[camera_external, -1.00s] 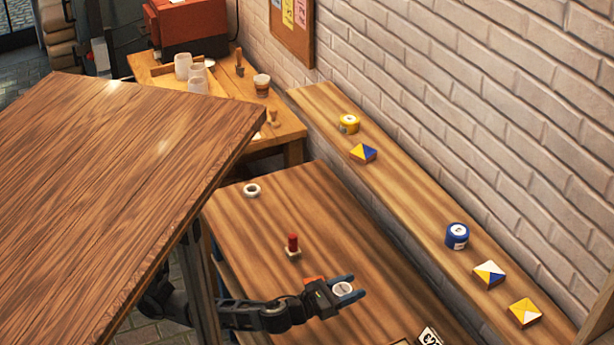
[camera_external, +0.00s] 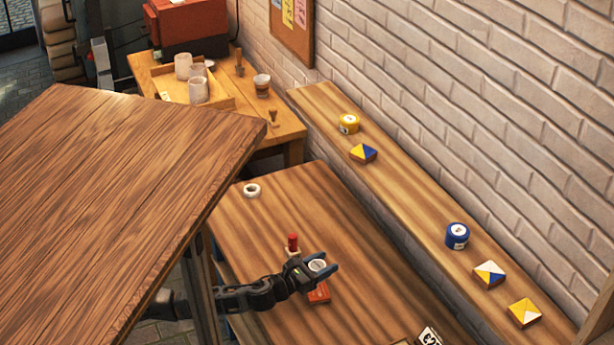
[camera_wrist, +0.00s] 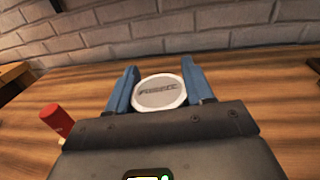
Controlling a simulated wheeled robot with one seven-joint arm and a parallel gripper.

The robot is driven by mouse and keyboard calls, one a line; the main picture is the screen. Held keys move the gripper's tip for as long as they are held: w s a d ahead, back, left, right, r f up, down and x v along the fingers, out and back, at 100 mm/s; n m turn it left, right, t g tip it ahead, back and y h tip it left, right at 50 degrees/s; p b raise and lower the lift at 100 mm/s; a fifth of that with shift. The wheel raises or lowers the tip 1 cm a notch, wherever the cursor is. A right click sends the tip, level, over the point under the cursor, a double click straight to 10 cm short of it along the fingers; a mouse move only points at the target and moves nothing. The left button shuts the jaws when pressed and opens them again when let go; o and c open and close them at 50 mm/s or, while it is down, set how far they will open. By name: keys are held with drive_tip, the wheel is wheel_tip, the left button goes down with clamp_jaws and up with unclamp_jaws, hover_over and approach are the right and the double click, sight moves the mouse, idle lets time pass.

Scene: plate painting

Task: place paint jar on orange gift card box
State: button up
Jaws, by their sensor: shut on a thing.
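My gripper (camera_external: 321,270) is shut on a round jar with a pale lid (camera_external: 317,265), its blue fingers on either side of it. In the wrist view the jar's lid (camera_wrist: 160,92) sits between the fingers (camera_wrist: 160,88), with dark lettering on top. The orange box (camera_external: 319,293) lies on the table just below and beside my gripper in the external view, partly covered by it. In the wrist view the box is hidden.
A red-topped object (camera_external: 293,243) stands close behind my gripper. The wall shelf (camera_external: 400,190) holds a yellow jar (camera_external: 349,123), a blue jar (camera_external: 457,235) and several coloured boxes.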

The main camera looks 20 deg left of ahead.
drive_tip(key=shift+w+f+b, duration=0.15)
drive_tip(key=shift+f+b, duration=0.45)
drive_tip(key=shift+f, duration=1.45)
drive_tip(key=shift+f, duration=0.15)
drive_tip(key=o, duration=1.1)
